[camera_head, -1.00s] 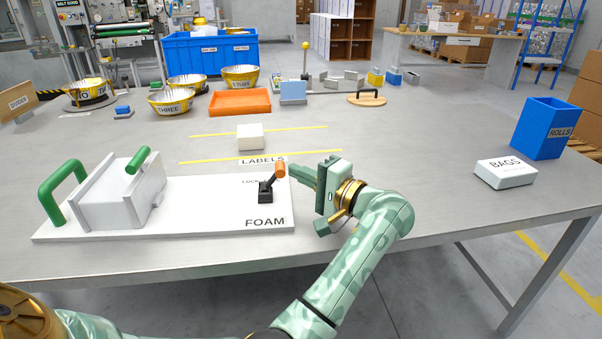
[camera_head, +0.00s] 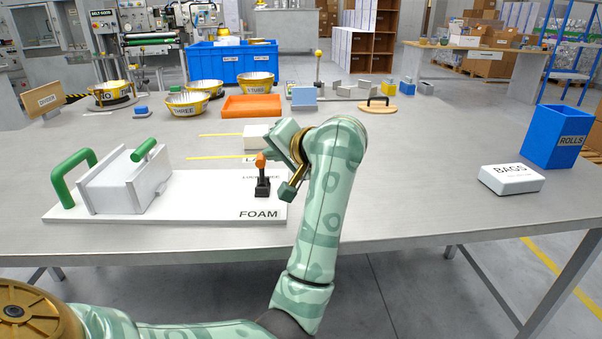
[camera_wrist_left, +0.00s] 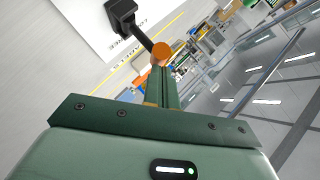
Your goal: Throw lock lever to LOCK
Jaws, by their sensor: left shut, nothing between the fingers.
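The lock lever (camera_head: 262,176) has a black base and stem and an orange knob, and stands on the right part of the white FOAM board (camera_head: 215,205). Its stem is close to upright in the head view. The label beside it is partly readable as LOCK and FREE. My left gripper (camera_head: 269,155) is shut and empty, just right of the orange knob. In the wrist view the closed fingers (camera_wrist_left: 164,85) reach up to the orange knob (camera_wrist_left: 162,51); they look in contact, but a small gap cannot be ruled out.
A white press with green handles (camera_head: 125,182) stands on the board's left part. A white block (camera_head: 256,136) lies behind my gripper. The BAGS box (camera_head: 511,179) and blue ROLLS bin (camera_head: 556,137) are at the right. The table between is clear.

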